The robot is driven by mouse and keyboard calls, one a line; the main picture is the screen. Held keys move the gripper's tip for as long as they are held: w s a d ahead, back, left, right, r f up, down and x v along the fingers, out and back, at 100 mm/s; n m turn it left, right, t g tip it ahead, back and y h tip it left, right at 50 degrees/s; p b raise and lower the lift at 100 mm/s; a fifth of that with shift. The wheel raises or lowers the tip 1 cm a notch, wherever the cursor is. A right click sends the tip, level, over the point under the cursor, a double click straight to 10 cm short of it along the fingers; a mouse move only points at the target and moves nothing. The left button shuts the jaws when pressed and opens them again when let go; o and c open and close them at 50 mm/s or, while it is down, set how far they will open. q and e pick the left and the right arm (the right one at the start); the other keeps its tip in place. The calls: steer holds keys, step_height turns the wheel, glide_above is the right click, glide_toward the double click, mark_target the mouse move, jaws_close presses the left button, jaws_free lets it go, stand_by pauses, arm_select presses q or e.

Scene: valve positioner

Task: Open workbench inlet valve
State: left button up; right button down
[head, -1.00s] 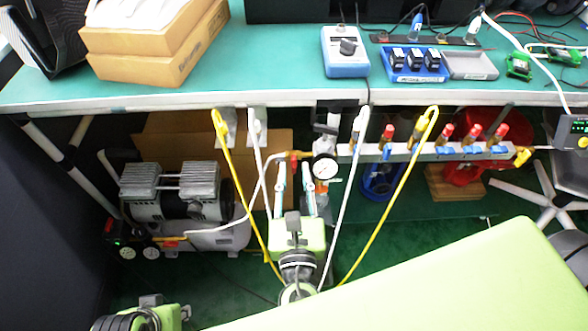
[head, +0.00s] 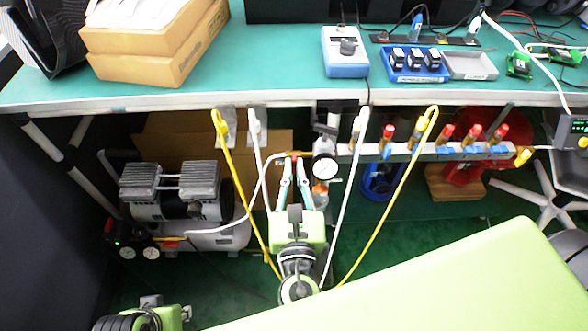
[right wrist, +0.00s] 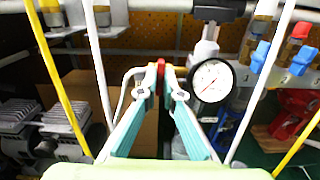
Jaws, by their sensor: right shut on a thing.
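The inlet valve's small red handle (right wrist: 161,68) sits on the brass pipe fitting (right wrist: 180,71) left of the round white gauge (right wrist: 211,80), under the workbench edge. In the head view the handle is mostly hidden by my fingertips. My right gripper (head: 294,162) is shut on the red handle, with its two teal and grey fingers converging on it from below; the right wrist view shows the tips (right wrist: 160,84) on either side of it. The body of my left gripper (head: 168,316) seems to show at the lower left; its fingers cannot be made out.
Yellow and white hoses (head: 388,208) hang on both sides of my right gripper. A manifold (head: 400,155) with red and blue valves runs right of the gauge (head: 324,168). An air compressor (head: 172,205) stands left on the floor. The workbench (head: 270,75) overhangs above.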

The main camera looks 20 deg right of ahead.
steer(key=m, duration=0.2)
steer(key=shift+m, duration=0.3)
steer(key=m+b, duration=0.1)
steer(key=m, duration=0.1)
steer(key=shift+f+m, duration=0.1)
steer(key=shift+m, duration=0.7)
steer(key=m+b, duration=0.2)
steer(key=m, duration=0.2)
steer(key=shift+f+m, duration=0.1)
steer(key=shift+m, duration=0.3)
steer(key=m+b, duration=0.2)
steer(key=m, duration=0.1)
steer(key=m+b, duration=0.2)
steer(key=m, duration=0.1)
arm_select(q)
steer(key=w+d+r+t+h, duration=0.1)
steer(key=w+d+r+t, duration=0.2)
steer(key=w+r+t, duration=0.2)
steer(key=w+d+r+t+h, duration=0.1)
steer(key=w+d+r+t, duration=0.2)
steer(key=w+r, duration=0.6)
steer(key=shift+w+r+m+t+h, duration=0.3)
steer(key=shift+w+t+h, duration=0.1)
steer(key=shift+w+t, duration=0.9)
arm_select(e)
steer(key=shift+m, duration=0.4)
arm_select(q)
steer(key=shift+s, duration=0.1)
